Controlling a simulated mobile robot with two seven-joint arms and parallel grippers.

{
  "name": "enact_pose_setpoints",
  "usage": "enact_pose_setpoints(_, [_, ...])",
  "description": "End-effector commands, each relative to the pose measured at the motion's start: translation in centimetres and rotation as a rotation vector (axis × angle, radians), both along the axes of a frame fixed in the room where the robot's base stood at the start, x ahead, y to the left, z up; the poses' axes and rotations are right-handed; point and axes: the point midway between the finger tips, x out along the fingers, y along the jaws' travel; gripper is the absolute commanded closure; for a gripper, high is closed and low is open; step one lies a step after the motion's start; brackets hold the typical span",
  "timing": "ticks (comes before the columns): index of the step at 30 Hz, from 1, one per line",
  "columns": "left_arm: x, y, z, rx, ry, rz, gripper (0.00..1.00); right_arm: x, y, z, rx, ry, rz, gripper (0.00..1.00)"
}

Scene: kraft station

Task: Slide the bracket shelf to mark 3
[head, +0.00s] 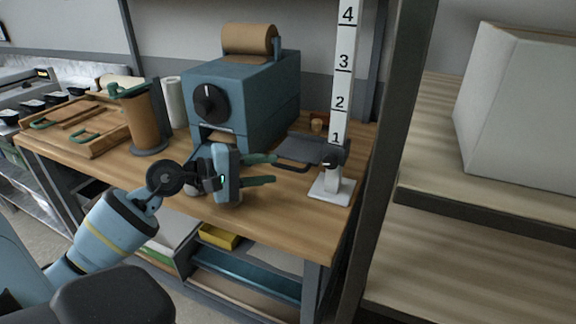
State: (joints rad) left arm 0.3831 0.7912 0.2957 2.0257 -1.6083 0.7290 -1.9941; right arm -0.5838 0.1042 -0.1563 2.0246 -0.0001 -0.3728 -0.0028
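The white post (341,80) stands upright on a white base (332,190) near the bench's right end and carries marks 1 to 4, with 4 at the top. The dark grey bracket shelf (306,150) sits low on the post, just below mark 1, and sticks out to the left. A dark loop shows under its front left edge. My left gripper (274,169) is open and empty, its two green fingers pointing right toward the shelf's left end. The upper finger overlaps the shelf's edge in the picture; I cannot tell whether they touch. My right gripper is not in view.
A blue machine (245,98) with a brown paper roll (249,39) stands behind my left gripper. A brown roll on a stand (140,122) and wooden trays (75,128) are at the left. A dark upright (392,130) and shelves with a pale box (515,105) bound the right side.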

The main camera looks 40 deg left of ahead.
Motion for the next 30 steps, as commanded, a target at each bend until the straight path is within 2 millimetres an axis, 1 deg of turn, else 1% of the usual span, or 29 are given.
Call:
enact_pose_setpoints(1, [0.6,-0.4,0.4,-0.002,-0.006,0.0,0.68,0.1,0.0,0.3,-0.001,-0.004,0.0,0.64])
enact_pose_setpoints(6, [2.6,-1.7,0.0,-0.005,-0.006,-0.001,0.68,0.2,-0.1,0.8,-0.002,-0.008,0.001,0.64])
enact_pose_setpoints(10, [3.9,-2.4,-0.3,-0.007,-0.003,0.001,0.68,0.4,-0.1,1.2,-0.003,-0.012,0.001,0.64])
enact_pose_setpoints(15, [4.6,-2.9,-0.7,-0.003,-0.001,0.0,0.68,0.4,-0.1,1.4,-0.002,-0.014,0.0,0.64])
enact_pose_setpoints(23, [4.7,-3.0,-0.8,-0.002,0.001,-0.001,0.68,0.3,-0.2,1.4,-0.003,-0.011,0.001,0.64])
enact_pose_setpoints(26, [4.7,-3.0,-0.8,-0.002,0.001,-0.001,0.79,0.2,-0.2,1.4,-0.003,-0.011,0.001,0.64])
enact_pose_setpoints(30, [4.7,-3.0,-0.8,-0.002,0.001,-0.001,0.98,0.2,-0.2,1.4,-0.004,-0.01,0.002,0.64])
